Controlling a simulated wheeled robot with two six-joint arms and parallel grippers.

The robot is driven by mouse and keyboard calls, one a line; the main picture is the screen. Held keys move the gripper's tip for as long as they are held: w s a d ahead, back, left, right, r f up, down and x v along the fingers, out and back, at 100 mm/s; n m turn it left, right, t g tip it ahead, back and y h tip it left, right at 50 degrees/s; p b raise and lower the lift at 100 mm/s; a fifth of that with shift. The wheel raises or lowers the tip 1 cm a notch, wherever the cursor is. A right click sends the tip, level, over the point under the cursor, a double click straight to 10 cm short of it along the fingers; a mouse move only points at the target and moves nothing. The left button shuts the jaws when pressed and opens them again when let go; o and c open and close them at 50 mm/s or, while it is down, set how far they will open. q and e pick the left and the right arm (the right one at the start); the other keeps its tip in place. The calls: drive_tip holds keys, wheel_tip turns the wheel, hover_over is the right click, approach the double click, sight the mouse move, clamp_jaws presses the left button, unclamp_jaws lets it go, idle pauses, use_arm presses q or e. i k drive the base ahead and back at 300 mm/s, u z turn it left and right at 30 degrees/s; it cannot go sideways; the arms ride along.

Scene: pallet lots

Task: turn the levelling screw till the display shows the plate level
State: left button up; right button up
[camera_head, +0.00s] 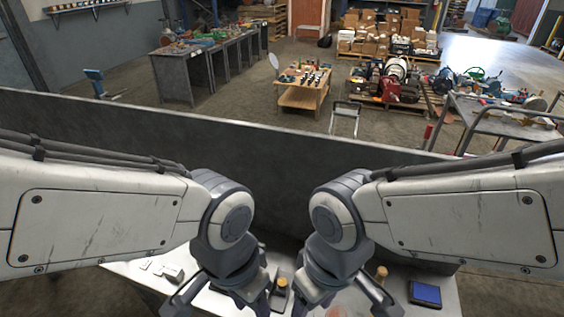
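A small device with a blue screen (425,293), likely the display, lies at the right of the pale work surface; its reading is too small to make out. A small black item with a yellowish top (281,287) stands between my two wrists. A light brown knob-like piece (381,272) shows just beyond my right gripper. I cannot tell which piece is the levelling screw, and no plate is clearly seen. My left gripper (222,300) and my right gripper (345,300) point down over the surface, their fingertips cut off or hidden at the lower edge.
A dark grey low wall (270,160) runs behind the surface. Beyond it stand a wooden table (303,97), a metal cart (495,122) and pallets of boxes (385,38).

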sight(282, 282)
drive_tip(key=k, duration=0.5)
drive_tip(key=u, duration=1.5)
drive_tip(key=i, duration=0.85)
drive_tip(key=z, duration=2.1)
